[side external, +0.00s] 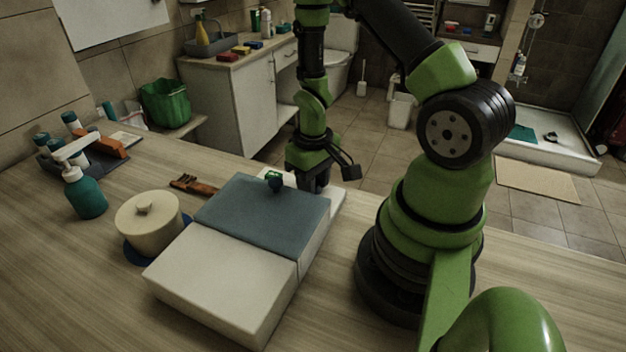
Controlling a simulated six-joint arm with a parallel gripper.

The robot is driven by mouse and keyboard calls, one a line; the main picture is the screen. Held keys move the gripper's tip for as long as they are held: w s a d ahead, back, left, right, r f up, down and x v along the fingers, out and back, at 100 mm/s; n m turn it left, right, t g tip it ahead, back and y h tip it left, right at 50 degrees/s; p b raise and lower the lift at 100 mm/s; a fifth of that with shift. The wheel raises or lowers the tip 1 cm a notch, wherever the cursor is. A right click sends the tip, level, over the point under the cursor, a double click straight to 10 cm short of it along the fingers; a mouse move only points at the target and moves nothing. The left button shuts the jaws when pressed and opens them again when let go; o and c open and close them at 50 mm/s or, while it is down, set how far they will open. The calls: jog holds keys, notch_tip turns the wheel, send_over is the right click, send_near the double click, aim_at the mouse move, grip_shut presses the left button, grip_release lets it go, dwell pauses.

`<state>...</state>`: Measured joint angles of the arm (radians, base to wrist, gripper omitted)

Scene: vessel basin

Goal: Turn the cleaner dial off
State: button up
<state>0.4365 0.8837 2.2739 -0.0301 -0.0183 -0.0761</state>
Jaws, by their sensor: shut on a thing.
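The cleaner is a low white box (225,285) with a blue-grey lid section (262,215), standing on the wooden counter. A white strip (337,200) shows along its far right edge. My gripper (316,187) points down at this far edge, just beyond the lid. Its fingertips are partly hidden behind the lid. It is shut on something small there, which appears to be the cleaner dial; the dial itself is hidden. A small dark knob-like piece with a green part (275,181) shows at the lid's far edge, left of my gripper.
A cream lidded pot (149,222) on a blue mat and a brown brush-like item (193,186) are left of the cleaner. A teal pump bottle (85,193) and a dark tray (66,168) with bottles stand farther left. The front left counter is clear.

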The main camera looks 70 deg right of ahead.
jog(key=n, duration=0.5)
jog(key=shift+n, duration=0.3)
dwell(0.4)
jog(key=o, duration=0.9)
jog(key=shift+o, duration=0.2)
notch_tip(320, 180, up, 10)
